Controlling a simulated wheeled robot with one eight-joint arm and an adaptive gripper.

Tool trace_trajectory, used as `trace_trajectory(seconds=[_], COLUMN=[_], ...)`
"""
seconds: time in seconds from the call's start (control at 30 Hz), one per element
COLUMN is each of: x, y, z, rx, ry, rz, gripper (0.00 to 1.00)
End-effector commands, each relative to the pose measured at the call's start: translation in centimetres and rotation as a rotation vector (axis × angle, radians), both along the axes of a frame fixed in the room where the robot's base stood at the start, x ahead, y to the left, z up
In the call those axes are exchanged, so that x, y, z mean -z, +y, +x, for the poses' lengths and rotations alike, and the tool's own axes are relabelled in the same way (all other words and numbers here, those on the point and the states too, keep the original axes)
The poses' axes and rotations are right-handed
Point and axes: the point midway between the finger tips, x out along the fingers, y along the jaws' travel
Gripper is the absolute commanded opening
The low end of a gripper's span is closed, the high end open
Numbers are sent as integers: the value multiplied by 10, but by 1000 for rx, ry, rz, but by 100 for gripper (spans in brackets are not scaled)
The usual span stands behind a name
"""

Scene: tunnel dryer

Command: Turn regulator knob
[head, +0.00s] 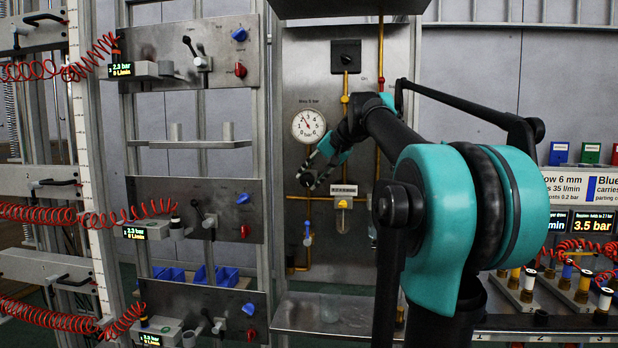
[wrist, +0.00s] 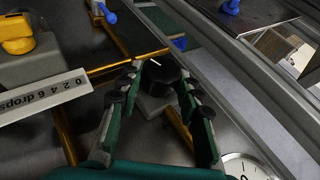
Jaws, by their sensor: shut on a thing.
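The regulator knob (wrist: 160,70) is round and black with a white mark on top, in the upper middle of the wrist view. My gripper (wrist: 162,82) has a finger on either side of it, with the pads shut on the knob. In the head view my gripper (head: 318,171) is at the metal panel, just below the pressure gauge (head: 309,126), with the knob (head: 309,180) small and dark at its tips. The gauge is white, and only its edge shows in the wrist view (wrist: 243,168). My arm covers part of the panel.
Brass pipes (head: 380,60) run over the panel, with a black square-backed knob (head: 346,56) above. A scale label (wrist: 45,97) and a yellow part (wrist: 17,33) lie left of my gripper in the wrist view. A grey rail (wrist: 235,75) runs close on the right.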

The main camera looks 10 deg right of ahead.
Motion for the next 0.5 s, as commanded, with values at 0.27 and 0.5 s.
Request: trace_trajectory(seconds=[0.27,0.5], x=[2,3], y=[-2,-2], z=[-1,-1], rx=[1,0], ry=[-47,-66], rz=[147,204], gripper=[6,6])
